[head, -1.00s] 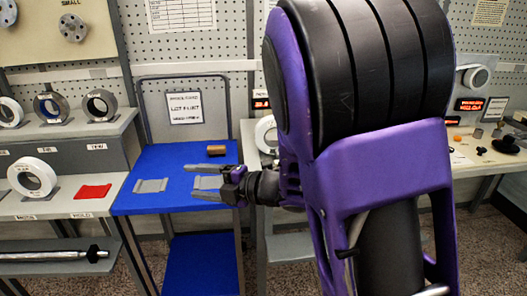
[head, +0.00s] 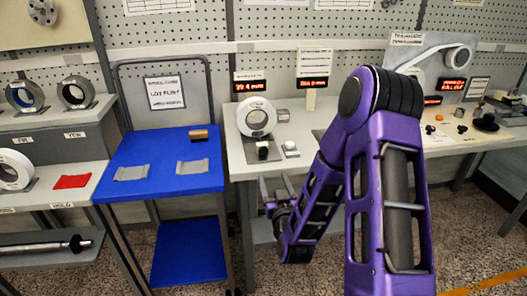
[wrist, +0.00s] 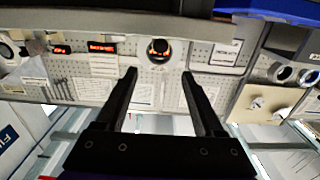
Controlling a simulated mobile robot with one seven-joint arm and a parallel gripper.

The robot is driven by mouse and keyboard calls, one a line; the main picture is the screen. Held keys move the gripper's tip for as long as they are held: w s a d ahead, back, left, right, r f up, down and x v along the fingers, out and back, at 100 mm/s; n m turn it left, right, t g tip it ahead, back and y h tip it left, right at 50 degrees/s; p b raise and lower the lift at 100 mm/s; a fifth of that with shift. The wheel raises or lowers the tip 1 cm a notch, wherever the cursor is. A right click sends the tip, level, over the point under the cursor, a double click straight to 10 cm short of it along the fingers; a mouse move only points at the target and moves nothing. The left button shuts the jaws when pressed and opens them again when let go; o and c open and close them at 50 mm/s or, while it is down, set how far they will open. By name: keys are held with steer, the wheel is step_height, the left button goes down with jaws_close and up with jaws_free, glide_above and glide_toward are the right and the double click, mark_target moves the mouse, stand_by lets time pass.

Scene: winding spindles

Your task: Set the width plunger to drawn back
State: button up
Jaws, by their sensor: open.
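I cannot tell for sure which part is the width plunger. On the middle bench a white ring-shaped roll (head: 256,117) stands on a grey plate. A small dark and cream knob (head: 263,152) sits in front of it, with a small white-topped block (head: 291,149) to its right. My gripper (head: 276,180) is in front of and below that bench's front edge in the head view, apart from these parts. Its two fingers are spread and empty, also in the wrist view (wrist: 158,74). No plunger position is readable.
A blue cart (head: 150,195) with grey strips and a brown block (head: 198,134) stands left of the bench. Lit displays (head: 249,87) hang behind the bench. Further right, a bench (head: 455,150) holds a white roll on a panel and small dark parts.

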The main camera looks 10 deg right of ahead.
mark_target(264, 152)
steer(key=w, duration=1.6)
steer(key=shift+w, duration=0.25)
jaws_close()
stand_by(0.7)
